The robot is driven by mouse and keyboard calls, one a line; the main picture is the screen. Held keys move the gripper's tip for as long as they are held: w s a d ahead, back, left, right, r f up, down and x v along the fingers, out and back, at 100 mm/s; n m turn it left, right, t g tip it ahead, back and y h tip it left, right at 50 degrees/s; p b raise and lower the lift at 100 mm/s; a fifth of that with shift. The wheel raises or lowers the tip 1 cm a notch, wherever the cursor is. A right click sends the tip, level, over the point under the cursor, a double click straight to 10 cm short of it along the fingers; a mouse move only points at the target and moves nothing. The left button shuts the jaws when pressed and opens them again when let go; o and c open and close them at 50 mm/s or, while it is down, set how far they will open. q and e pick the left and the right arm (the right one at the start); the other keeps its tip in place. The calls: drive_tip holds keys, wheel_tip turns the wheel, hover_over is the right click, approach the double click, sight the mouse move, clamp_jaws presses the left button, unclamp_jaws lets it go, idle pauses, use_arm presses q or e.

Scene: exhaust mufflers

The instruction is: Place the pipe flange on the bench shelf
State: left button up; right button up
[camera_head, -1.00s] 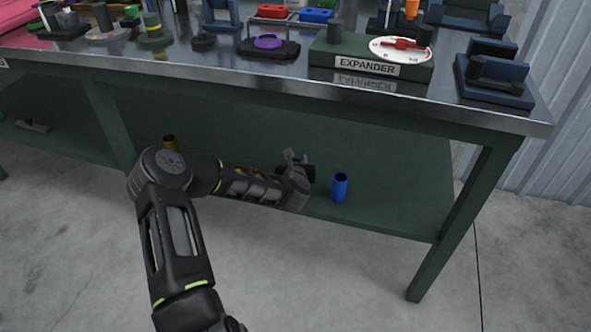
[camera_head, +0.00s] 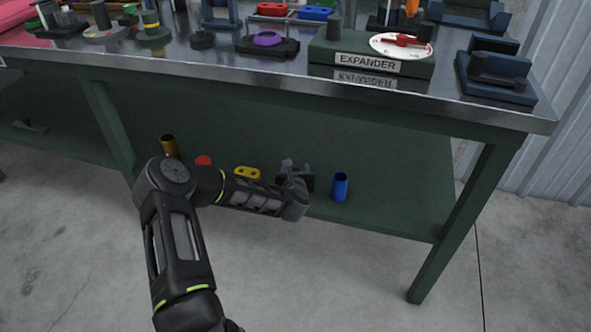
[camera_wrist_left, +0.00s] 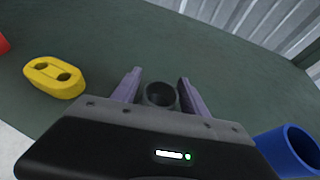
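My left gripper (camera_head: 296,168) is at the front part of the green lower shelf of the bench (camera_head: 390,200). In the left wrist view its two purple-grey fingers (camera_wrist_left: 160,85) are apart. A dark grey, round, hollow part (camera_wrist_left: 160,97), which looks like the pipe flange, shows between them with small gaps on both sides. In the head view a dark part (camera_head: 310,183) beside the fingers seems to be the same thing, partly hidden by my gripper. Whether it rests on the shelf is unclear. My right gripper is not in view.
A blue cylinder (camera_head: 340,187) stands on the shelf just right of my left gripper. A yellow two-hole part (camera_head: 247,172), a red part (camera_head: 203,160) and a brass cylinder (camera_head: 169,146) are to the left. The benchtop (camera_head: 200,66) overhangs; the shelf's right end is clear.

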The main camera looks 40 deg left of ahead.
use_arm(q)
drive_tip(key=shift+o, duration=0.3)
drive_tip(key=shift+r, duration=0.1)
drive_tip(key=shift+r+p, duration=0.2)
drive_tip(key=shift+p, duration=0.1)
drive_tip(key=p+v, duration=0.3)
drive_tip(key=v, duration=0.9)
drive_tip(key=shift+d+f, duration=0.1)
drive_tip(key=shift+f, duration=0.1)
drive_tip(key=shift+d, duration=0.1)
drive_tip(key=s+d+f+m+g+h, duration=0.1)
drive_tip(key=s+d+f+m+h, duration=0.15)
drive_tip(key=d+m, duration=0.55)
drive_tip(key=s+d+f+m+g+h, duration=0.1)
drive_tip(key=d+f+m+h, duration=0.4)
drive_tip(key=d, duration=0.4)
drive_tip(key=s+d+f+m+h, duration=0.2)
drive_tip(key=d+f+m, duration=0.1)
drive_tip(key=d+m, duration=0.55)
drive_tip(key=s+d+f+m+g, duration=0.2)
drive_tip(key=s+m, duration=0.4)
drive_tip(key=s, duration=0.1)
drive_tip(key=s+d+f+m+g+h, duration=0.1)
drive_tip(key=s+d+f+m+g, duration=0.1)
drive_tip(key=s+m, duration=0.5)
drive_tip(key=s+d+f+m+g+h, duration=0.1)
drive_tip(key=s+d+f+m+g, duration=0.1)
drive_tip(key=s+d+m+g, duration=0.2)
drive_tip(key=s+m, duration=0.2)
drive_tip(key=s, duration=0.1)
